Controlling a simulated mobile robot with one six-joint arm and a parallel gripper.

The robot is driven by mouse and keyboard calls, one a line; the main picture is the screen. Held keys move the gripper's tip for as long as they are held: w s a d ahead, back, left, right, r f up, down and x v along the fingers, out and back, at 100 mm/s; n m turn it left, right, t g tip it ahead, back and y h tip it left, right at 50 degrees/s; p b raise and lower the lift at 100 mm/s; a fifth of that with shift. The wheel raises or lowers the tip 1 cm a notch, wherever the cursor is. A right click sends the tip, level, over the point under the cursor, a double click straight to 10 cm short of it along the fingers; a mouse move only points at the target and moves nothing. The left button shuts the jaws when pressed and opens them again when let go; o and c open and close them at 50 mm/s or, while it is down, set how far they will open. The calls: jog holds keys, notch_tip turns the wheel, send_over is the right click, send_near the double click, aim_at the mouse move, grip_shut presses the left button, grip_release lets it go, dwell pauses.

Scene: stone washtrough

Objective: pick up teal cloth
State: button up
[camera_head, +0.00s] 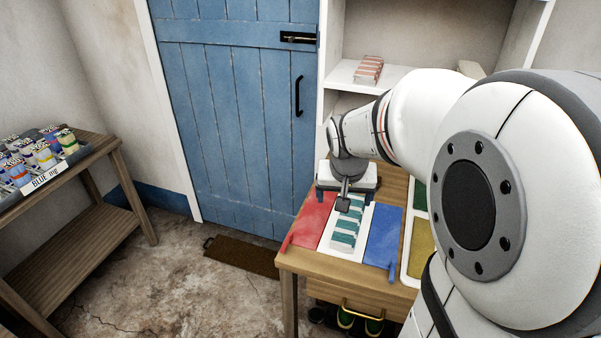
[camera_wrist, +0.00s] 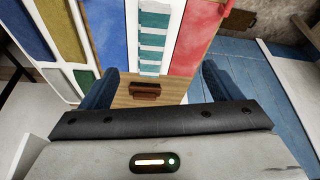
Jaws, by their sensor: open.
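The teal cloth (camera_head: 345,232) is a folded teal-and-white striped cloth lying on a white panel (camera_head: 349,255) on the wooden table. It also shows in the wrist view (camera_wrist: 153,42), beyond the fingertips at top centre. My gripper (camera_head: 343,203) is above the table at the far end of the cloth, and partly hides that end in the head view. In the wrist view my gripper (camera_wrist: 157,82) has its two dark fingers wide apart, with nothing held between them. How high it is above the cloth I cannot tell.
A red panel (camera_head: 308,220) and a blue panel (camera_head: 383,238) flank the white one. A small brown object (camera_wrist: 145,90) lies on bare wood between the fingers. A tray with green and yellow sections (camera_head: 420,248) is at right. A red-striped folded cloth (camera_head: 368,70) sits on the shelf.

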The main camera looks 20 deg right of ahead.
aim_at(350, 218)
jog(key=w+d+f+b, duration=0.1)
jog(key=w+d+f, duration=0.1)
jog(key=f, duration=0.2)
jog(key=w+d+f+m+b, duration=0.1)
jog(key=w+d+f+b, duration=0.1)
jog(key=w+f, duration=0.1)
jog(key=w+d+f+m+b, duration=0.1)
jog(key=w+d+f, duration=0.1)
jog(key=f, duration=0.3)
jog(key=shift+w+d+f+h+b, duration=0.1)
jog(key=shift+w+d+h+b, duration=0.25)
jog(key=shift+w, duration=0.3)
jog(key=x, duration=0.7)
jog(key=shift+w+a+f, duration=0.2)
jog(key=shift+f, duration=0.1)
jog(key=c, duration=1.1)
